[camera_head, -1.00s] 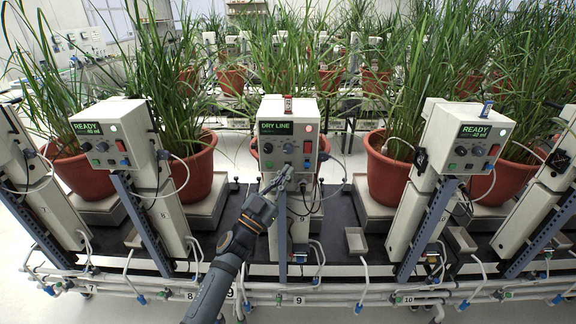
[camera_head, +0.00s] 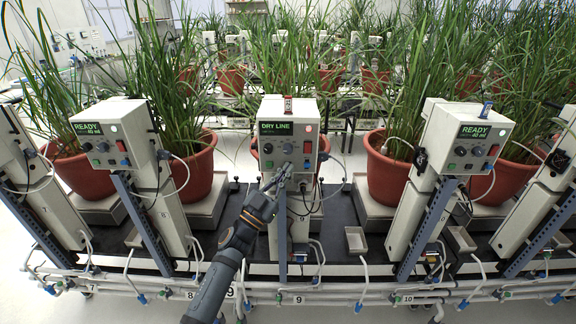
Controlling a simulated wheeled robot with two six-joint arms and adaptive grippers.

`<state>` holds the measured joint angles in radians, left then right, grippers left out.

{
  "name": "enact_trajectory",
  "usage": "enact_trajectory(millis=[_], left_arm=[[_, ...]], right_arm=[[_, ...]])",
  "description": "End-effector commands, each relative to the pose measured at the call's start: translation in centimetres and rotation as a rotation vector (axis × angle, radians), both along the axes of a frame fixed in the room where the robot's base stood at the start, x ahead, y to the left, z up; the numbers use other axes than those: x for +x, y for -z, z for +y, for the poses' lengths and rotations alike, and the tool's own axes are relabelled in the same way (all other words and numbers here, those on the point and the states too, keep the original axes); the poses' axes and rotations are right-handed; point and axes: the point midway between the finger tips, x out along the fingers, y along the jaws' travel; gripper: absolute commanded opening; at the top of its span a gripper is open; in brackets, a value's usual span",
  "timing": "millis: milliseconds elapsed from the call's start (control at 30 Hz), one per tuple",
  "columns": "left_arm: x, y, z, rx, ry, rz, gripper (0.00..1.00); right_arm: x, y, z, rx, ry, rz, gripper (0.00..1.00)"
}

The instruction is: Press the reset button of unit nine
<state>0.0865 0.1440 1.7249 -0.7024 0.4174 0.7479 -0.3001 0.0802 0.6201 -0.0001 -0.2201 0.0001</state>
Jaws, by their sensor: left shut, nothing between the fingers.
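Unit nine's control box (camera_head: 288,112) stands in the middle, with a green display (camera_head: 276,128) reading DRY LINE. Its face carries several knobs and buttons, including a dark round one (camera_head: 288,148) near the centre and a red switch (camera_head: 307,147) at the right. My left gripper (camera_head: 285,168) is shut and empty. Its tips are at the lower part of the box face, just below the central button. I cannot tell whether they touch the face. The gripper hides part of the lower panel. My right gripper is not in view.
Box eight (camera_head: 112,130) at the left and box ten (camera_head: 468,138) at the right both read READY. Red pots (camera_head: 390,170) with tall grass stand behind. White pipes (camera_head: 340,290) run along the bench front. Cables hang beside the middle box.

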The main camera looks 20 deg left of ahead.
Motion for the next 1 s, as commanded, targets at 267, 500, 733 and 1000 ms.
enact_trajectory(millis=[267,500,733,1000], left_arm=[[0.3,0.0,0.1,0.0,0.0,0.0,0.0],[0.4,0.0,0.1,0.0,0.0,0.0,0.0],[-0.2,-0.1,-0.1,-0.001,0.0,0.001,0.0],[-1.2,0.0,-0.3,-0.001,-0.001,0.0,0.0]], right_arm=[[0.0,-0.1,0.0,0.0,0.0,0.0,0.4],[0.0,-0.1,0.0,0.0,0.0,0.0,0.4],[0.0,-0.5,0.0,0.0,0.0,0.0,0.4],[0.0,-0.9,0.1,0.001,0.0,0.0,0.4]])
